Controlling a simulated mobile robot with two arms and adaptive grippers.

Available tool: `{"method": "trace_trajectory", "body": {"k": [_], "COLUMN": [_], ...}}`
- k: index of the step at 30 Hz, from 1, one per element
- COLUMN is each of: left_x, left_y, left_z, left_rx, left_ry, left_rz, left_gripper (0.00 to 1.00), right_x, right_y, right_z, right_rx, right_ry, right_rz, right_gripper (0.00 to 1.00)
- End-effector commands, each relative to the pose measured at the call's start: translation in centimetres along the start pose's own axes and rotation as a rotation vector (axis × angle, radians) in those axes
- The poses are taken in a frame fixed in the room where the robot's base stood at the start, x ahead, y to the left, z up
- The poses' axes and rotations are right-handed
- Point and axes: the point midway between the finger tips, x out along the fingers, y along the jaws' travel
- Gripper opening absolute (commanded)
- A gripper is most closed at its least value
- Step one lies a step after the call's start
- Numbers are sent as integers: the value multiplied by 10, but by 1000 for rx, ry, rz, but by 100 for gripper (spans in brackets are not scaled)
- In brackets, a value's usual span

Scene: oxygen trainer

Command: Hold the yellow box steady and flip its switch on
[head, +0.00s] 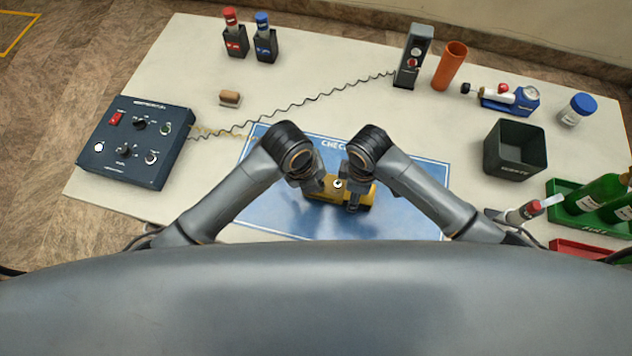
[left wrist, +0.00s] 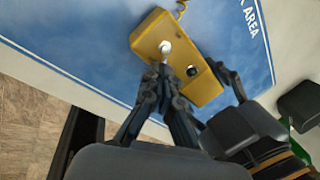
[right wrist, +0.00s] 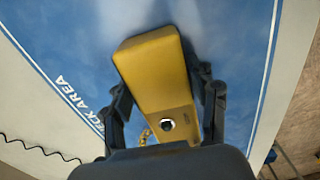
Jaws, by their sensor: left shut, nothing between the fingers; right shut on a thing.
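The yellow box (head: 362,192) lies on the blue check-area mat (head: 280,212), between my two grippers. It also shows in the left wrist view (left wrist: 208,88) and in the right wrist view (right wrist: 152,75). My right gripper (right wrist: 162,105) is shut on the box, one finger along each side. I cannot tell which way the lever is set.
A dark blue control panel (head: 128,142) lies at the left, with a coiled cable across the table. Red and blue bottles in holders (head: 236,40) stand at the back. A dark bin (head: 512,150) and green bottles (head: 600,192) are at the right.

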Motion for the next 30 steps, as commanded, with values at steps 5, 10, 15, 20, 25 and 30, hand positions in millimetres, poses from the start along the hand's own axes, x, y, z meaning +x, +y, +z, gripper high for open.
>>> {"method": "trace_trajectory", "body": {"k": [5, 10, 15, 20, 25, 30], "left_x": [-1, -1, -2, -2, -4, -4], "left_y": [-1, -1, -2, -3, -4, -9], "left_z": [2, 2, 3, 6, 9, 16], "left_rx": [1, 1, 0, 1, 0, -16], "left_ry": [-2, -1, -1, -3, -3, 59], "left_rz": [0, 0, 1, 1, 3, 43], "left_gripper": [0, 0, 0, 0, 0, 0], "right_x": [0, 0, 0, 0, 0, 0], "right_y": [0, 0, 0, 0, 0, 0], "right_z": [0, 0, 0, 0, 0, 0], "right_rx": [0, 0, 0, 0, -1, -1], "right_ry": [0, 0, 0, 0, 0, 0], "right_rz": [0, 0, 0, 0, -1, -1], "right_gripper": [16, 16, 16, 16, 16, 16]}}
